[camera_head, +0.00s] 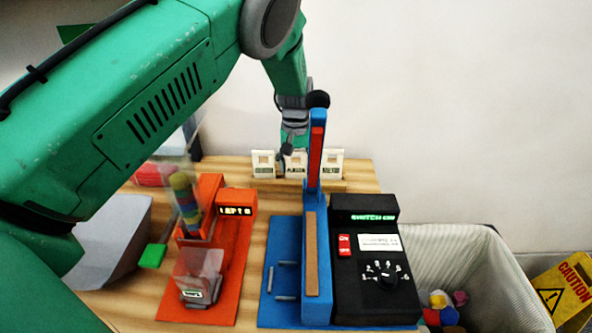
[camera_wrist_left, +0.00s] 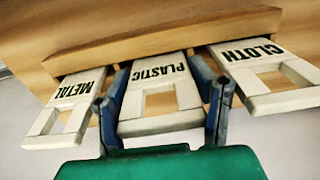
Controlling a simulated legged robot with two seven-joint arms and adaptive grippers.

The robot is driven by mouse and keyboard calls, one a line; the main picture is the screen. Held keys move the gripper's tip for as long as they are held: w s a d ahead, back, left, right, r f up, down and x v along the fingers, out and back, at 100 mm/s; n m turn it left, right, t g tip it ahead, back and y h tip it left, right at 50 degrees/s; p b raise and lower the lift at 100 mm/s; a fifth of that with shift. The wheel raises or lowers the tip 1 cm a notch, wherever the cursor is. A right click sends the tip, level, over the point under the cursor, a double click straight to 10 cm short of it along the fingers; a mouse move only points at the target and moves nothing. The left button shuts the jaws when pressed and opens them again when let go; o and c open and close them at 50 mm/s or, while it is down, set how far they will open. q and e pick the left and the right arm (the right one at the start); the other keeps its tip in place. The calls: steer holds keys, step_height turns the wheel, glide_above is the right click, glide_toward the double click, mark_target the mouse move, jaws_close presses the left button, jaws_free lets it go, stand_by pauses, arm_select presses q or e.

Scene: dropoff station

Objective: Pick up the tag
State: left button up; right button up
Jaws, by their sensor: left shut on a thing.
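Three white tags with square cutouts stand in a row in a wooden holder (camera_wrist_left: 165,42). In the left wrist view they read METAL (camera_wrist_left: 66,105), PLASTIC (camera_wrist_left: 155,90) and CLOTH (camera_wrist_left: 262,78). In the head view the row is at the back of the table, with the middle tag (camera_head: 297,168) between the left tag (camera_head: 263,164) and the right tag (camera_head: 333,163). My left gripper (camera_wrist_left: 161,98) has its two blue-grey fingers on either side of the PLASTIC tag and is shut on it. In the head view this gripper (camera_head: 287,152) points down at the middle tag, which still sits in the row. My right gripper is out of view.
A blue stand (camera_head: 283,262) with a tall upright post rises close to the right of my left gripper. A black switch box (camera_head: 370,285) stands beside it. An orange device (camera_head: 237,235) is at left, a grey bin (camera_head: 108,238) further left. A lined basket (camera_head: 490,275) is at right.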

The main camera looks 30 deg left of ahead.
mark_target(298, 151)
arm_select(q)
steer(key=shift+d, duration=0.45)
steer(key=shift+w+d+r, duration=0.15)
steer(key=shift+r, duration=0.2)
steer(key=r, duration=0.5)
steer(key=a+r, duration=0.1)
steer(key=r, duration=0.2)
steer(key=shift+r, duration=0.3)
steer(key=shift+d+r, duration=0.1)
steer(key=shift+r, duration=0.1)
steer(key=shift+d+r, duration=0.2)
steer(key=shift+d, duration=0.1)
steer(key=shift+a, duration=0.2)
